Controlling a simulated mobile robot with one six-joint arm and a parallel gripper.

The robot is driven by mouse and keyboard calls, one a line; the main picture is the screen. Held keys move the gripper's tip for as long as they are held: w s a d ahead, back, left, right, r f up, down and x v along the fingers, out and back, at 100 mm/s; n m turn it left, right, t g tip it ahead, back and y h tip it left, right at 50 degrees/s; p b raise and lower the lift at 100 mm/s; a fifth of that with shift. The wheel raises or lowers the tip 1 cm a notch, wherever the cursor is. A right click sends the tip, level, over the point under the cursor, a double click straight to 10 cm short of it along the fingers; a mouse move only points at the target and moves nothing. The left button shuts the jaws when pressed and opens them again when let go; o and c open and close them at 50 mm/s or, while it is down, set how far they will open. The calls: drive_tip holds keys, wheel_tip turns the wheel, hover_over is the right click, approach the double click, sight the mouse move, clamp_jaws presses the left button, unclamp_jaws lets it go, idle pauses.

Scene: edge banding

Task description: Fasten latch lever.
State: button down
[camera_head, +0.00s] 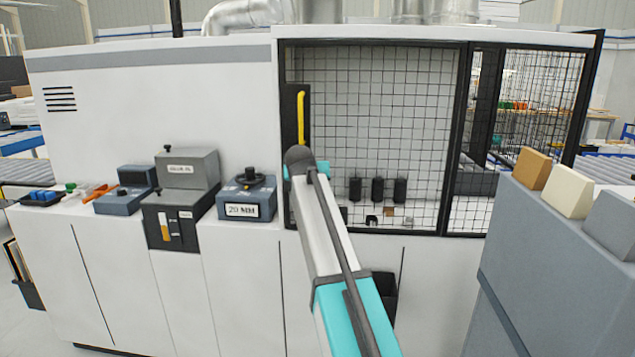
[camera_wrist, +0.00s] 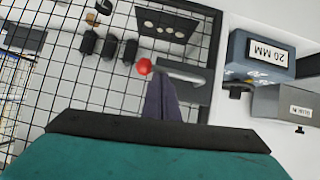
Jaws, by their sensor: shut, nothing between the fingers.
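The latch lever is a short grey bar (camera_wrist: 183,71) with a red ball knob (camera_wrist: 144,66) at its left end in the wrist view. It lies against the black door frame beside the mesh. My gripper (camera_wrist: 159,84) is shut and empty, its dark fingers pointing at the lever just below and right of the knob. I cannot tell whether the fingers touch it. In the head view my arm hides the lever and the fingertips. The mesh door (camera_head: 375,105) looks closed, with a yellow handle (camera_head: 301,118) on a black plate at its left.
A grey "20 MM" unit (camera_head: 247,197) stands on the counter left of the arm; it also shows in the wrist view (camera_wrist: 264,52). Several black cylinders (camera_head: 377,190) stand behind the mesh. A grey cabinet (camera_head: 560,262) with coloured blocks stands at the right.

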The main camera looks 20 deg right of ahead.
drive_tip(key=shift+r, duration=0.15)
drive_tip(key=w+d+r+v, duration=0.1)
drive_tip(key=r+v, duration=0.1)
drive_tip(key=v, duration=1)
drive_tip(key=shift+s+r, duration=0.25)
drive_tip(key=shift+a, duration=0.1)
idle(0.5)
